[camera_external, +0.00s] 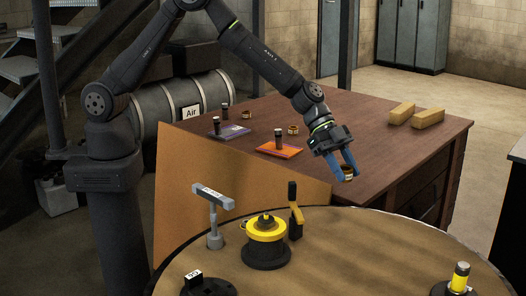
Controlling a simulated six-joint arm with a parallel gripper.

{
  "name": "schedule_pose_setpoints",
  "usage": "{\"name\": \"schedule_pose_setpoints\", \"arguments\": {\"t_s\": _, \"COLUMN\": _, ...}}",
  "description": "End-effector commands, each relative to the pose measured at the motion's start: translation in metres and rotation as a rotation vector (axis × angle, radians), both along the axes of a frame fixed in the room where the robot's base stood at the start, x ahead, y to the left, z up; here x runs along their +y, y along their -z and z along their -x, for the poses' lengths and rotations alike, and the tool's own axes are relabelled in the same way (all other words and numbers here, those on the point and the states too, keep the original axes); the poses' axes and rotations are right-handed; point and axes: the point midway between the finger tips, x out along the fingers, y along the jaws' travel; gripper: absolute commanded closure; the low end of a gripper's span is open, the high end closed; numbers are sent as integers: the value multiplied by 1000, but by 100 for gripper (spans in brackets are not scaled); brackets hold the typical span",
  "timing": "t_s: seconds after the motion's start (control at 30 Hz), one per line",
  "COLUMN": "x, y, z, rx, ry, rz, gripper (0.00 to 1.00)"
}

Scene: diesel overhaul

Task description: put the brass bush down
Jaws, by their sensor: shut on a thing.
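My gripper (345,164) has blue fingers and points down over the right front part of the brown bench. It is shut on the brass bush (348,174), a small ring with a dark opening, held between the fingertips. The bush appears near the bench's front edge. I cannot tell whether it touches the bench top or hangs just above it.
The brown bench (350,115) carries an orange mat (288,153) and a purple mat (238,133) with dark cylinders, other brass rings (293,130), and two yellow blocks (428,118). A round table (340,262) in front holds a yellow-black fixture (266,238) and a grey T-shaped stand (214,212).

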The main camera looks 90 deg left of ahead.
Motion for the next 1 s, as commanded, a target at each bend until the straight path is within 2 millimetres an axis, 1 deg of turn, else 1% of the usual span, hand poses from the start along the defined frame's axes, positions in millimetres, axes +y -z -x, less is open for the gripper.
{"name": "schedule_pose_setpoints", "arguments": {"t_s": 0.03, "x": -28, "y": -2, "z": 14, "rx": -1, "ry": 59, "rz": 0, "gripper": 93}}
{"name": "schedule_pose_setpoints", "arguments": {"t_s": 0.07, "x": -42, "y": -2, "z": 22, "rx": -1, "ry": 93, "rz": 1, "gripper": 93}}
{"name": "schedule_pose_setpoints", "arguments": {"t_s": 0.1, "x": -61, "y": -3, "z": 33, "rx": -1, "ry": 138, "rz": 0, "gripper": 93}}
{"name": "schedule_pose_setpoints", "arguments": {"t_s": 0.17, "x": -89, "y": -5, "z": 51, "rx": 0, "ry": 205, "rz": 1, "gripper": 93}}
{"name": "schedule_pose_setpoints", "arguments": {"t_s": 0.2, "x": -107, "y": -6, "z": 64, "rx": -2, "ry": 250, "rz": 1, "gripper": 93}}
{"name": "schedule_pose_setpoints", "arguments": {"t_s": 0.27, "x": -132, "y": -8, "z": 83, "rx": -3, "ry": 315, "rz": 0, "gripper": 93}}
{"name": "schedule_pose_setpoints", "arguments": {"t_s": 0.3, "x": -147, "y": -9, "z": 96, "rx": -1, "ry": 356, "rz": 0, "gripper": 93}}
{"name": "schedule_pose_setpoints", "arguments": {"t_s": 0.43, "x": -187, "y": -12, "z": 132, "rx": -1, "ry": 466, "rz": 0, "gripper": 93}}
{"name": "schedule_pose_setpoints", "arguments": {"t_s": 0.5, "x": -201, "y": -13, "z": 147, "rx": -1, "ry": 508, "rz": 0, "gripper": 93}}
{"name": "schedule_pose_setpoints", "arguments": {"t_s": 0.6, "x": -217, "y": -15, "z": 164, "rx": -1, "ry": 555, "rz": 0, "gripper": 93}}
{"name": "schedule_pose_setpoints", "arguments": {"t_s": 0.77, "x": -237, "y": -17, "z": 187, "rx": -1, "ry": 619, "rz": 0, "gripper": 93}}
{"name": "schedule_pose_setpoints", "arguments": {"t_s": 0.83, "x": -235, "y": -4, "z": 186, "rx": 3, "ry": 614, "rz": -1, "gripper": 93}}
{"name": "schedule_pose_setpoints", "arguments": {"t_s": 0.97, "x": -235, "y": 11, "z": 186, "rx": 2, "ry": 613, "rz": -1, "gripper": 93}}
{"name": "schedule_pose_setpoints", "arguments": {"t_s": 1.0, "x": -235, "y": 18, "z": 185, "rx": 2, "ry": 614, "rz": -2, "gripper": 93}}
